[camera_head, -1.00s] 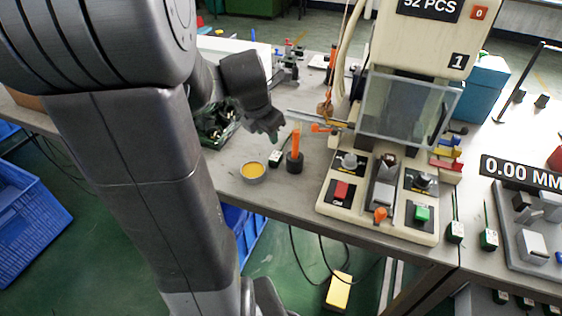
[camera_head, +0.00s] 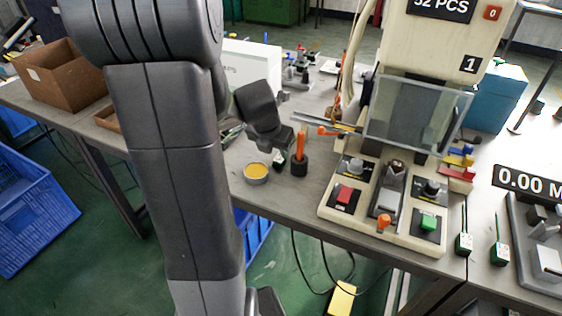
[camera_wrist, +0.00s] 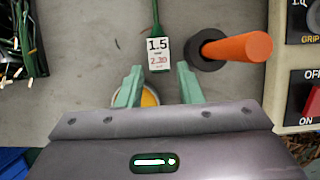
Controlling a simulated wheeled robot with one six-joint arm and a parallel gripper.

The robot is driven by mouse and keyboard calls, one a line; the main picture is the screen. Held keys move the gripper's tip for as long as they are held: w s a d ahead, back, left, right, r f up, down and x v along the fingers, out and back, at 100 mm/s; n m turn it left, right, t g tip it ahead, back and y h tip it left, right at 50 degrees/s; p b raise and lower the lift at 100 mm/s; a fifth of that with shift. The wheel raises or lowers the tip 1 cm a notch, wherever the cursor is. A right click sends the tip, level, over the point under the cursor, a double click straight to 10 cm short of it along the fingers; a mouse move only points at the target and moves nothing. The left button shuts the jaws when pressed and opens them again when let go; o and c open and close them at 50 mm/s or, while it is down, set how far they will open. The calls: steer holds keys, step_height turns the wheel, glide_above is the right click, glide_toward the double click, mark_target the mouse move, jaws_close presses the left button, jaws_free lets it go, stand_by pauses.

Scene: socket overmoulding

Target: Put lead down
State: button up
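A lead (camera_wrist: 158,50) shows in the wrist view as a white-labelled block reading 1.5 and 2.30, with a green wire running up from it. It appears to lie on the grey table. My gripper (camera_wrist: 159,69) has its two teal fingers apart, one on each side below the label, with visible gaps to it. In the head view the lead (camera_head: 280,160) is small and partly hidden under my gripper (camera_head: 286,146), which is low over the table. Two similar leads (camera_head: 465,243) lie right of the machine.
A round dish with yellow contents (camera_head: 256,172) and an orange stick in a dark round base (camera_head: 299,166) stand close to my gripper. The machine (camera_head: 400,190) with its clear guard is to the right. A cardboard box (camera_head: 62,75) stands at the left.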

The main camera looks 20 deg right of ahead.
mark_target(279, 159)
steer(key=b+x, duration=0.1)
steer(key=x, duration=0.4)
steer(key=shift+s+a+f, duration=0.1)
steer(key=shift+a, duration=0.05)
steer(key=c, duration=0.7)
